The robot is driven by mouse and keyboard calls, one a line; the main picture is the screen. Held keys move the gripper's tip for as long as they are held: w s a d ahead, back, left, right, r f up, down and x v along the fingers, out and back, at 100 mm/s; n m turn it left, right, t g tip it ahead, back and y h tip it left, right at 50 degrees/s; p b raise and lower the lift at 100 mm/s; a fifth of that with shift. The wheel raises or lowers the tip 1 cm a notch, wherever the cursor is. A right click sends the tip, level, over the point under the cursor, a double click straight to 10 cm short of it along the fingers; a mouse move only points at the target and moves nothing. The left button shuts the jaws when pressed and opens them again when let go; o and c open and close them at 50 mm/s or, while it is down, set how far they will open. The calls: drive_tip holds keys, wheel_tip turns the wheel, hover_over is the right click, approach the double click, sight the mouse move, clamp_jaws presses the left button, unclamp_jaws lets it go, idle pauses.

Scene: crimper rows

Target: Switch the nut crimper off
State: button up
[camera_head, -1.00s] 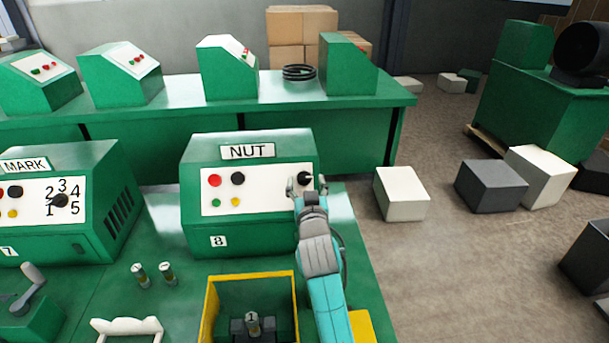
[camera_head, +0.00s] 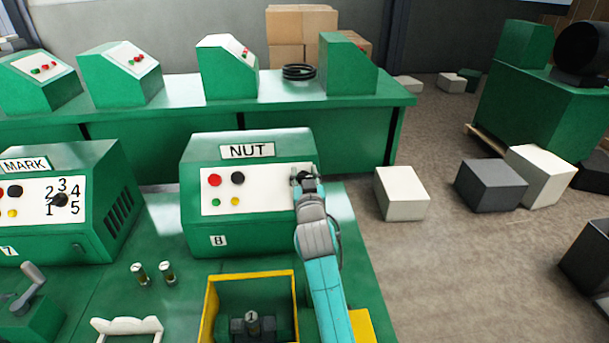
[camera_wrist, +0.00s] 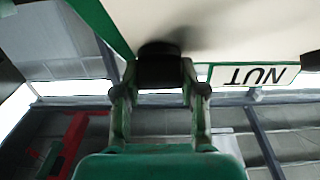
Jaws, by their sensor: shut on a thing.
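The nut crimper's control box (camera_head: 250,232) is green with a white panel and a "NUT" label (camera_head: 247,151). Its panel carries a red button (camera_head: 214,180), a black button (camera_head: 238,178), a green lamp (camera_head: 215,202) and a yellow lamp (camera_head: 236,201). My gripper (camera_head: 305,180) is at the panel's right end and covers most of the black knob there. In the wrist view my gripper (camera_wrist: 160,85) is shut on the black knob (camera_wrist: 158,50), one finger on each side. The label shows upside down there (camera_wrist: 254,75). The knob's pointer direction is hidden.
The mark box (camera_head: 60,200) stands to the left on the same green bench. In front are two small metal cylinders (camera_head: 153,273) and a yellow-rimmed bin (camera_head: 210,295) holding a dark fixture. White and grey blocks (camera_head: 490,185) lie on the floor to the right.

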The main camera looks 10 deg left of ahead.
drive_tip(key=shift+n+y, duration=0.4)
drive_tip(key=shift+n, duration=0.3)
drive_tip(key=n+g+y, duration=0.2)
drive_tip(key=n+y, duration=0.1)
drive_tip(key=n, duration=0.1)
drive_tip(key=n+g+y, duration=0.1)
drive_tip(key=n+g, duration=0.1)
drive_tip(key=n, duration=0.1)
drive_tip(key=n+g+y, duration=0.1)
drive_tip(key=n, duration=0.2)
drive_tip(key=shift+a+n+g+y, duration=0.1)
drive_tip(key=shift+n+g+y, duration=0.2)
drive_tip(key=shift+g+y, duration=0.1)
drive_tip(key=n+g, duration=0.2)
drive_tip(key=n, duration=0.1)
drive_tip(key=n+g, duration=0.2)
drive_tip(key=n, duration=0.1)
drive_tip(key=shift+s+a, duration=0.1)
drive_tip(key=shift+s, duration=0.05)
drive_tip(key=shift+s+f+n+g+h, duration=0.1)
drive_tip(key=shift+n+g+h, duration=0.05)
drive_tip(key=shift+n+g, duration=0.7)
drive_tip(key=shift+f+n+g+h, duration=0.15)
drive_tip(key=shift+n+g, duration=0.5)
drive_tip(key=shift+n, duration=0.4)
drive_tip(key=o, duration=1.2)
drive_tip(key=shift+c, duration=0.2)
